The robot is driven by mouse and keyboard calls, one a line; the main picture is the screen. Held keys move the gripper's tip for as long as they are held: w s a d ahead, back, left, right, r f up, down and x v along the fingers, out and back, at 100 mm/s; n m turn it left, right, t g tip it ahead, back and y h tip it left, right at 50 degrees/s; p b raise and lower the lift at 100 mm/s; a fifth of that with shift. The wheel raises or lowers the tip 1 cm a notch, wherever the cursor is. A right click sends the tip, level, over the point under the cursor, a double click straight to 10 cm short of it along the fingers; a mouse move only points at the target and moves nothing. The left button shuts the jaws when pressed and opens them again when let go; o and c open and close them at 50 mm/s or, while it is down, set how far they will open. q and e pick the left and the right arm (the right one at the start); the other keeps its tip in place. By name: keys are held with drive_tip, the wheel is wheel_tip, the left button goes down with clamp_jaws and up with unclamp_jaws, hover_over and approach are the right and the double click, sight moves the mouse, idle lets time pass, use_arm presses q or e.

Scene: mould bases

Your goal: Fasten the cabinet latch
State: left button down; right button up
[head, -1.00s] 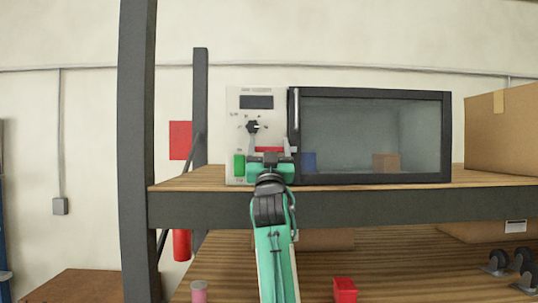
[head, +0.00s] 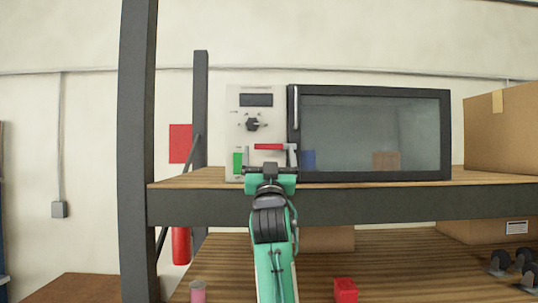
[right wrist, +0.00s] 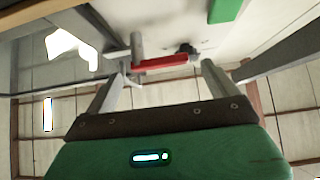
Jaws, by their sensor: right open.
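The cabinet (head: 374,93) is an oven-like box on the shelf with a dark-framed glass door, which looks shut. Its latch (head: 268,147) is a red bar lying level on the pale control panel, its right end near the door's left edge. In the right wrist view the red latch (right wrist: 162,61) lies beyond the fingertips, beside a grey post (right wrist: 136,46). My right gripper (head: 270,157) is open and empty just in front of and below the latch; its fingers also show in the right wrist view (right wrist: 163,74). Contact with the latch is not visible. My left gripper is not in view.
The panel carries a dark knob (head: 252,124), a display (head: 256,100) and a green block (head: 238,162). A vertical door handle (head: 296,108) stands right of the panel. A cardboard box (head: 500,130) is at right; a dark shelf post (head: 136,150) stands at left.

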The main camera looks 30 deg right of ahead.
drive_tip(key=b+v, duration=0.3)
drive_tip(key=v, duration=0.6)
drive_tip(key=shift+b, duration=0.4)
drive_tip(key=shift+f, duration=0.1)
